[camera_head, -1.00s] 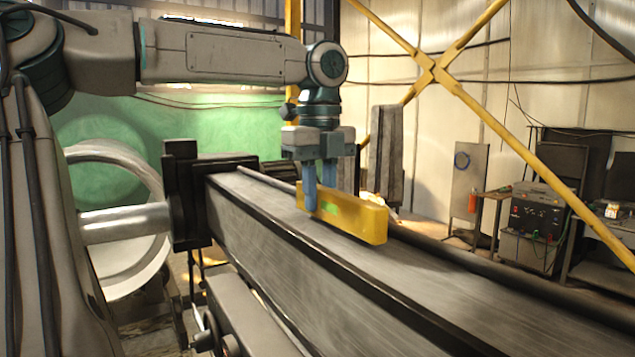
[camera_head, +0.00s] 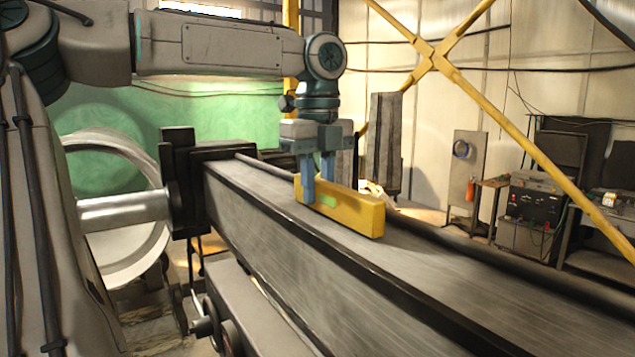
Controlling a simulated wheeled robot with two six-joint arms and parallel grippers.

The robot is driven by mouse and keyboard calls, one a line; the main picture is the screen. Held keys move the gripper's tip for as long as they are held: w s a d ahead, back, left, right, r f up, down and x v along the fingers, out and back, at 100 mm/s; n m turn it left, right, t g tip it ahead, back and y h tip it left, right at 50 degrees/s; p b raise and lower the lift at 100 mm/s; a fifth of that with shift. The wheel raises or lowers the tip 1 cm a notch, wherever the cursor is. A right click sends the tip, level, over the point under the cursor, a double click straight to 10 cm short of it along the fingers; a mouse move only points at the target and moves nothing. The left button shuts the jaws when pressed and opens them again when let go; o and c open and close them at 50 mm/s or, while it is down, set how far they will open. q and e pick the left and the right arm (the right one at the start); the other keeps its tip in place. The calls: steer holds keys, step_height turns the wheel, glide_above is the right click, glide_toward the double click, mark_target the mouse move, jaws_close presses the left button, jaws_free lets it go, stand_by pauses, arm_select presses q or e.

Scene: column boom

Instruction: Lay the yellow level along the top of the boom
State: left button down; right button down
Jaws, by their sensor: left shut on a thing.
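The yellow level (camera_head: 352,212) is a short bar with a green window on its side. It is at the top of the grey boom (camera_head: 440,275), lengthwise along it, and I cannot tell whether its underside touches the surface. My left gripper (camera_head: 317,192) points straight down and is shut on the level near its far left end. The fingers hide part of that end. The boom runs from the middle left to the lower right, with dark raised edges along its top. My right gripper is not in view.
A dark clamp-like block (camera_head: 185,185) and a large pale metal ring (camera_head: 118,265) stand at the boom's far left end. Yellow cross braces (camera_head: 436,65) rise behind. A dark machine (camera_head: 533,205) stands at the right. The boom's near top is bare.

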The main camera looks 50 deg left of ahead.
arm_select(q)
steer(key=shift+f, duration=0.15)
steer(key=c, duration=1.2)
jaws_free()
